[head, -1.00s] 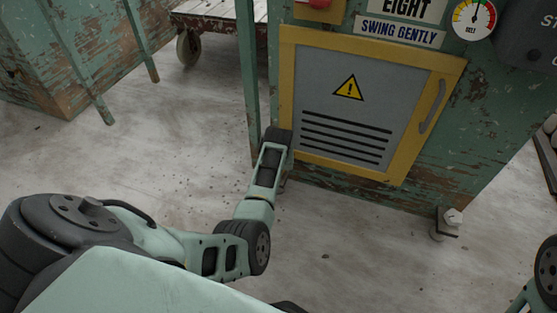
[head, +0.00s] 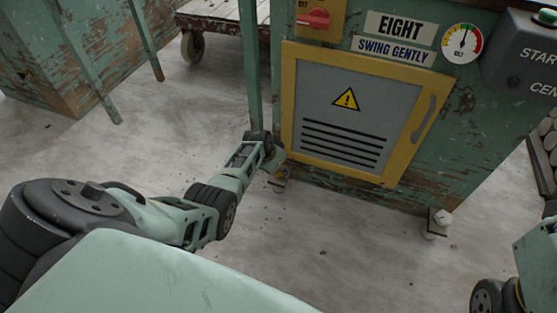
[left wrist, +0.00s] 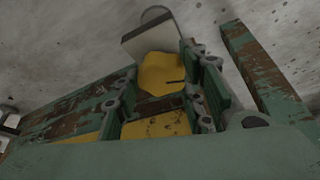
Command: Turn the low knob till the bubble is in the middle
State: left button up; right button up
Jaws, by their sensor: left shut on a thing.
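The low knob (left wrist: 160,72) is a yellow, faceted piece with a dark mark, seen in the left wrist view below a pale foot plate (left wrist: 150,35). My left gripper (left wrist: 165,90) is shut on it, with green and dark fingers on both sides. In the head view my left gripper (head: 272,158) reaches down to the near-left corner of the green machine (head: 470,130), by a small foot (head: 280,182) that it partly hides. No bubble or level shows in any view. My right arm shows at the lower right edge, but its gripper does not.
A yellow-framed door (head: 405,170) with a warning sign is beside my left gripper. Another machine foot (head: 438,222) stands at the right corner. A red switch (head: 315,17) and a gauge (head: 462,43) are above. A cart (head: 225,22) stands behind. The pale floor in front is mostly clear.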

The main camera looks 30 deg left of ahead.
pick_arm(q)
jog(key=shift+w+d, duration=0.1)
jog(key=shift+d, duration=0.25)
jog(key=o, duration=1.1)
jog(key=shift+a, duration=0.15)
jog(key=shift+s+a+r, duration=0.1)
jog(key=shift+s+r, duration=0.15)
jog(key=shift+r, duration=0.2)
jog(key=v, duration=1.1)
jog(key=shift+w, duration=0.1)
